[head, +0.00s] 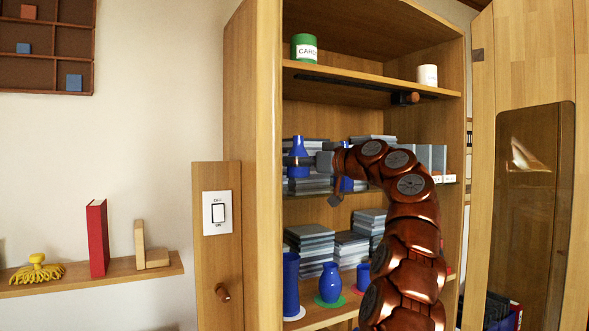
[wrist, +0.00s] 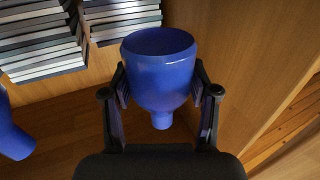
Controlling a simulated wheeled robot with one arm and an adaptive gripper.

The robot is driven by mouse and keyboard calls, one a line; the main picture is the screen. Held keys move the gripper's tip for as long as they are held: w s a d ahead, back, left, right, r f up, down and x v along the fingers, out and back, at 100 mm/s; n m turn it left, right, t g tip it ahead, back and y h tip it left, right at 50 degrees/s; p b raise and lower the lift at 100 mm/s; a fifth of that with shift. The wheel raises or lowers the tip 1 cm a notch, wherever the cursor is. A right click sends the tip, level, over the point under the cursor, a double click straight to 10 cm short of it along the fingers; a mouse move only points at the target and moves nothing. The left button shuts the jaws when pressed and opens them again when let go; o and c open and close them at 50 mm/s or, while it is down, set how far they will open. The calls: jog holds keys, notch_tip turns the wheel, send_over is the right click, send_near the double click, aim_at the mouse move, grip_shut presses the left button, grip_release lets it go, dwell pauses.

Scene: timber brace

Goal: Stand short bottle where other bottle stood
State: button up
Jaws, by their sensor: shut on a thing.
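My gripper (head: 300,161) is shut around a short blue bottle (head: 298,146) at the left of the middle shelf level. In the head view the bottle is upright, neck up. In the wrist view the bottle (wrist: 160,75) sits between both fingers, its narrow neck toward the picture's bottom. Whether its base touches the shelf cannot be told. Another blue bottle (head: 345,184) is mostly hidden behind my arm; a blue one also shows at the wrist view's left edge (wrist: 12,135).
Books (wrist: 45,45) are stacked behind the bottle. On the lower shelf are a tall blue vessel (head: 291,280) on a white disc, a blue vase (head: 330,280) on a green disc (head: 330,301), and a blue cup (head: 363,275). The cabinet side wall (head: 254,180) is close to the gripper.

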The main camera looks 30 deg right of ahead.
aim_at(297, 176)
jog(key=shift+w+p, duration=0.45)
jog(key=shift+w, duration=0.6)
jog(key=shift+s+f+b, duration=0.15)
jog(key=shift+f+b, duration=0.45)
jog(key=shift+f, duration=1.2)
jog(key=shift+f+b, duration=0.3)
jog(key=shift+b, duration=0.25)
jog(key=o, duration=1.3)
jog(key=shift+r, duration=0.1)
jog(key=shift+r+p, duration=0.2)
jog(key=shift+p, duration=0.2)
jog(key=shift+s+d+f+b, duration=0.1)
jog(key=shift+s+f+b, duration=0.05)
jog(key=shift+s+b, duration=0.15)
jog(key=b+v, duration=0.3)
jog(key=v, duration=0.8)
jog(key=shift+s, duration=0.1)
